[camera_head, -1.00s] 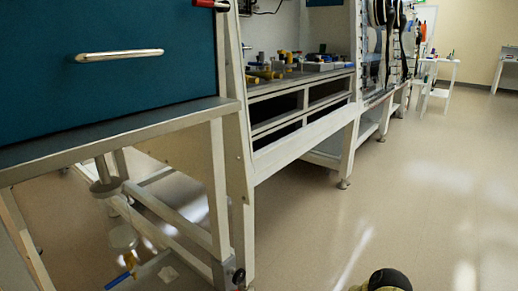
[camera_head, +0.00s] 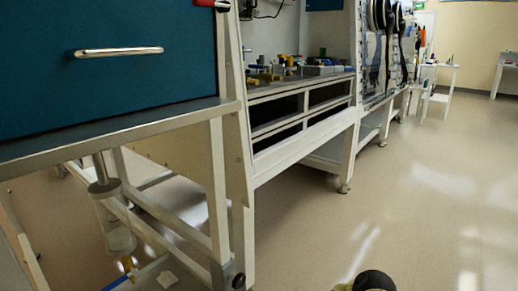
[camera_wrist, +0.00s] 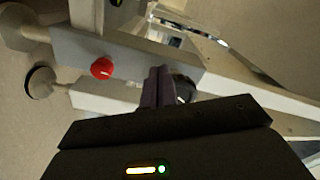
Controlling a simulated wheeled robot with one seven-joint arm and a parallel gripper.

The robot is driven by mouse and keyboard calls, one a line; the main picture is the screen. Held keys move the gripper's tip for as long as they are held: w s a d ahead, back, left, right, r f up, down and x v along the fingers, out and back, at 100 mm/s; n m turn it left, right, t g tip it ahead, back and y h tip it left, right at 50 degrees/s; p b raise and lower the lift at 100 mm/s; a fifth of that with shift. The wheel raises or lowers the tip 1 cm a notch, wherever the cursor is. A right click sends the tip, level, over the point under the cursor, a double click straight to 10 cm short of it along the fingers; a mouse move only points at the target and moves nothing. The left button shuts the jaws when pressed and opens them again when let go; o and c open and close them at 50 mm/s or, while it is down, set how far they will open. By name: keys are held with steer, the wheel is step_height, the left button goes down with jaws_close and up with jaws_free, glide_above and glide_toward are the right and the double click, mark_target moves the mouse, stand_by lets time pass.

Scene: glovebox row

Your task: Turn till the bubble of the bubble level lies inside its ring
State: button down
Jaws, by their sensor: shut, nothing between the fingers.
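My gripper (camera_wrist: 161,75) shows in the wrist view, its dark fingers shut together with nothing between them. Just beyond and to the right of the fingertips is a dark round knob (camera_wrist: 186,90), partly hidden by them; I cannot tell whether they touch. A red round knob (camera_wrist: 102,68) is on the grey metal frame to the left of the fingers. In the head view a dark knob (camera_head: 239,280) is low on the near bench leg. I cannot make out the bubble level, its bubble or its ring in either view.
A blue cabinet (camera_head: 110,60) with a metal handle (camera_head: 118,52) stands at the left. A white bench (camera_head: 305,125) with small items stands behind it. A clear cylinder (camera_head: 117,230) hangs under the near bench. The floor (camera_head: 430,200) at the right is open.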

steer(key=shift+d+r, duration=0.2)
stand_by(0.4)
steer(key=shift+a+r+p, duration=0.3)
steer(key=shift+r+p, duration=0.45)
steer(key=shift+r, duration=0.05)
steer(key=shift+s+a, duration=0.15)
steer(key=shift+s, duration=0.2)
steer(key=shift+s+f, duration=0.15)
steer(key=shift+s, duration=0.05)
steer(key=shift+s+a, duration=0.1)
